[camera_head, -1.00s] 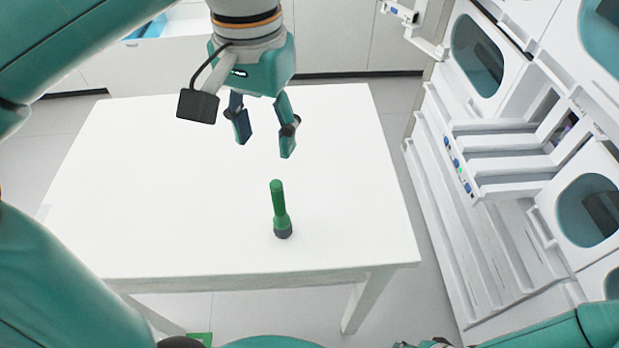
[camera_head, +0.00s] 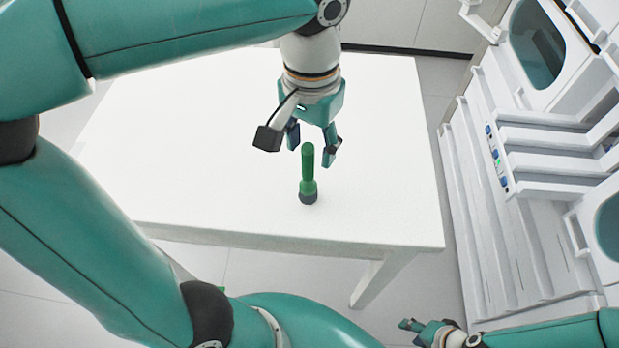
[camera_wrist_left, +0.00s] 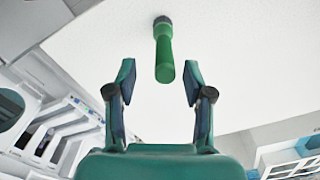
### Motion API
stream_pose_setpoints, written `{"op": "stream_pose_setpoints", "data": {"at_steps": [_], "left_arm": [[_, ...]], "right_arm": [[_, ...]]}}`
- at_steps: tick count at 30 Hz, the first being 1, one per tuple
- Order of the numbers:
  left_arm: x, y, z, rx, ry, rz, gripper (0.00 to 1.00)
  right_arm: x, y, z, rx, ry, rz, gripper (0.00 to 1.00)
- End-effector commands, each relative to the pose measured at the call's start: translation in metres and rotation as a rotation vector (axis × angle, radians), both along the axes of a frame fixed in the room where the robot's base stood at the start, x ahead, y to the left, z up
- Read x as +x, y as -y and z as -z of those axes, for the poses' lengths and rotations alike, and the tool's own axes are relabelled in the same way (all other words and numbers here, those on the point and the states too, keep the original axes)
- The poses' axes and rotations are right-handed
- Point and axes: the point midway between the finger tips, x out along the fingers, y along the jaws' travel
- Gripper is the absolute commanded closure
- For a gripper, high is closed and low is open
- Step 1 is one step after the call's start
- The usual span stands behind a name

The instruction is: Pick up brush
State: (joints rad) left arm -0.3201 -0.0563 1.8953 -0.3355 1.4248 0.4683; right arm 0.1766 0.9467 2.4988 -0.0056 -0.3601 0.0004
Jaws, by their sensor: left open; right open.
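A green brush (camera_head: 308,170) with a dark grey end stands upright on the white table (camera_head: 200,150), with its dark end down. My left gripper (camera_head: 310,156) is open and empty, pointing down just behind the brush's handle. In the left wrist view the brush (camera_wrist_left: 164,58) lies between the lines of the two open fingers (camera_wrist_left: 160,80), with its green handle end reaching toward the gap. No contact shows. My right gripper (camera_head: 420,328) is low at the bottom right, away from the table and small in view.
The rest of the tabletop is bare. A white rack with shelves and rounded teal windows (camera_head: 540,45) stands to the right of the table. White cabinets (camera_head: 400,22) line the back. Floor shows between the table and the rack.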

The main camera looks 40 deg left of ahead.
Motion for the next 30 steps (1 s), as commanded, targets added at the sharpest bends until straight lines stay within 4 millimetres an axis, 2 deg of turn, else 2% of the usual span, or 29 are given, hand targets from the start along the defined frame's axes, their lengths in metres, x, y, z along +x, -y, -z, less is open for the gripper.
{"op": "stream_pose_setpoints", "data": {"at_steps": [9,19,28,30], "left_arm": [[-0.001,-0.005,0.041,0.001,-0.003,0.000,0.48],[0.000,-0.005,0.048,0.000,0.000,0.000,0.50],[0.000,-0.005,0.048,0.000,-0.001,0.001,1.00],[0.000,-0.005,0.048,0.000,0.000,0.001,1.00]], "right_arm": [[0.000,0.000,-0.003,0.000,0.000,0.000,0.56],[0.000,0.000,-0.003,0.000,0.000,0.000,0.56],[0.000,0.000,-0.003,0.000,0.000,0.000,0.56],[0.000,0.000,-0.003,0.000,0.000,0.000,0.56]]}}
